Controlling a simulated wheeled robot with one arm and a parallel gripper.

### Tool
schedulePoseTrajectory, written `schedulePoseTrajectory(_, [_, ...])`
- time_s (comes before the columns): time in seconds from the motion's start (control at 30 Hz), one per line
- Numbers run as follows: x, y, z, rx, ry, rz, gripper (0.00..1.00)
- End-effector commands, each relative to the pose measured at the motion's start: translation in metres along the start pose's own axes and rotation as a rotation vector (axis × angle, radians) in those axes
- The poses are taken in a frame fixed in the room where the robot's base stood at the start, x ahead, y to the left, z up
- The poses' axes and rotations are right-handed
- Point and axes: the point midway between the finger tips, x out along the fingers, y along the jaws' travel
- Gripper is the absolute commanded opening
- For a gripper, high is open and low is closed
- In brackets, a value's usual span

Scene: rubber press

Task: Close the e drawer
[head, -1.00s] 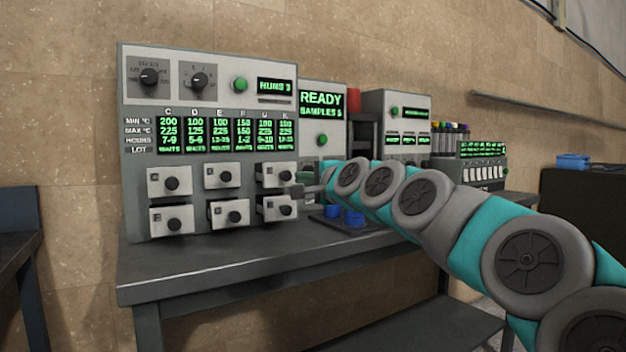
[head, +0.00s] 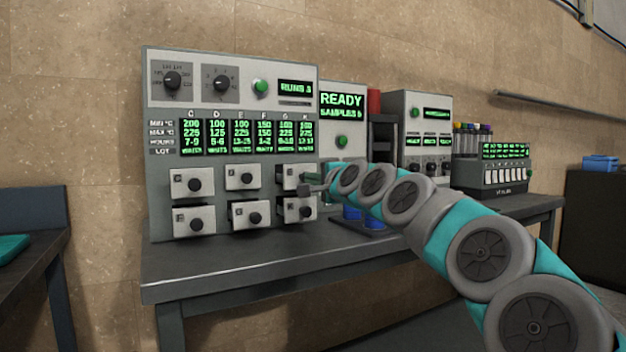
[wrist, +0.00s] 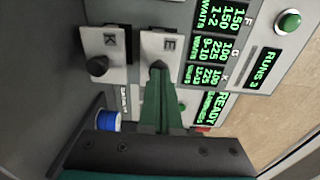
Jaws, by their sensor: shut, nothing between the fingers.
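The e drawer (head: 288,178) is the top right one of the drawers on the large grey press panel. It has a white front and a dark knob. In the wrist view its front (wrist: 153,44) shows the letter E, and it stands out from the panel. My gripper (head: 303,190) is at the lower right part of that front in the head view. In the wrist view my gripper (wrist: 158,72) is shut and empty, with its tips at the knob. The tips hide part of the knob, and I cannot tell whether they touch it.
The K drawer (wrist: 101,45), with its own knob, stands out beside the e drawer. A READY display unit (head: 342,98) stands right of the panel.

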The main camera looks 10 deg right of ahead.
Motion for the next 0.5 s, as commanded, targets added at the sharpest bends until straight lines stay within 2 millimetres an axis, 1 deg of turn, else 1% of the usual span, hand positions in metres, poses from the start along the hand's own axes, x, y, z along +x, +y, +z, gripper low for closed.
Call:
schedulePoseTrajectory(0.3, [0.045, -0.002, 0.003, 0.000, -0.001, 0.002, 0.00])
schedulePoseTrajectory(0.4, [0.057, -0.001, 0.003, 0.000, 0.000, 0.003, 0.00])
schedulePoseTrajectory(0.5, [0.063, -0.001, 0.005, 0.000, -0.002, 0.003, 0.00])
